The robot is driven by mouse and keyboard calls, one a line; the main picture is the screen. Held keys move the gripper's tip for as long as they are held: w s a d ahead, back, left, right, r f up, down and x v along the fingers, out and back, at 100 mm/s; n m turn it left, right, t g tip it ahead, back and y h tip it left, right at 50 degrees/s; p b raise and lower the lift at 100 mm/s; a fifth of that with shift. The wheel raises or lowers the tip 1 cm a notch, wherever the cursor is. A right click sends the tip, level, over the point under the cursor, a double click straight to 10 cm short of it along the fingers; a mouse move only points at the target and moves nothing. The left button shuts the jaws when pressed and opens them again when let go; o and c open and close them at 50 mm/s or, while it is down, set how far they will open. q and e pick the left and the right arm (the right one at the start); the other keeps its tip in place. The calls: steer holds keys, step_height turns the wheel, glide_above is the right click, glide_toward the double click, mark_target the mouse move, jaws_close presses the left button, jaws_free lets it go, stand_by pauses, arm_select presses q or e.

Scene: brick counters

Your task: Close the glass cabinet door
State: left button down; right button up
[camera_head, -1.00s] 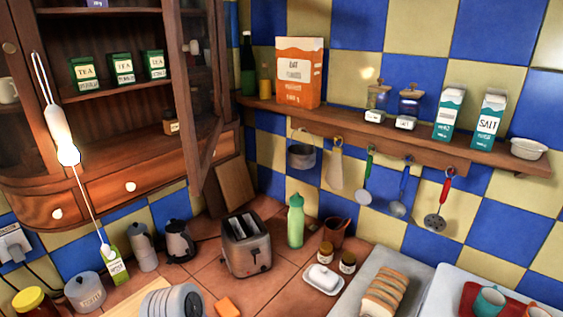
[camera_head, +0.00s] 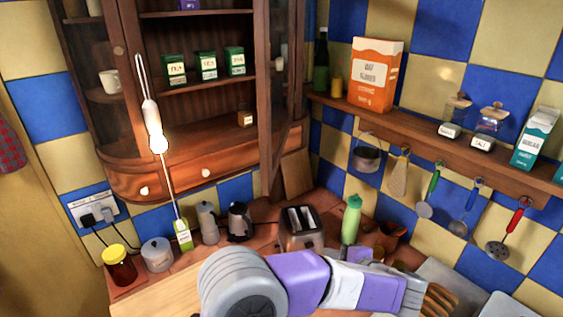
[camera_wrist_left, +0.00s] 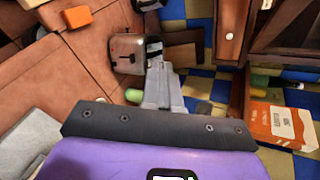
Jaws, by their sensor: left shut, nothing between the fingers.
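The glass cabinet door (camera_head: 290,139) hangs open at the right side of the wooden cabinet (camera_head: 197,160), swung outward and seen nearly edge-on. The cabinet's shelves with tea tins are exposed. My left arm crosses the bottom of the head view, with its left gripper (camera_head: 412,292) below and to the right of the door, apart from it. In the left wrist view the gripper's fingers (camera_wrist_left: 160,70) are shut and empty, pointing towards the toaster and the wall. My right gripper is not in view.
A toaster (camera_head: 301,229) and a green bottle (camera_head: 351,220) stand on the counter beyond my left arm. A wall shelf (camera_head: 430,135) with an orange box (camera_head: 376,75) and jars lies right of the door. Utensils hang below it. A white whisk-like appliance (camera_head: 154,125) shows before the cabinet.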

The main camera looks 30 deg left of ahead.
arm_select(q)
steer(key=s+r+n+y+p, duration=0.1)
steer(key=s+r+n+y, duration=0.15)
steer(key=r, duration=0.75)
steer(key=s+r+n+y, duration=0.2)
steer(key=r+n+y, duration=0.1)
steer(key=r, duration=0.7)
steer(key=p, duration=0.2)
glide_toward(270, 165)
steer(key=w+x, duration=0.1)
steer(key=x, duration=0.4)
steer(key=shift+s+a+r+t+p, duration=0.1)
steer(key=shift+s+a+t+p, duration=0.25)
steer(key=shift+s+t, duration=0.2)
steer(key=shift+w, duration=0.1)
steer(key=shift+a, duration=0.15)
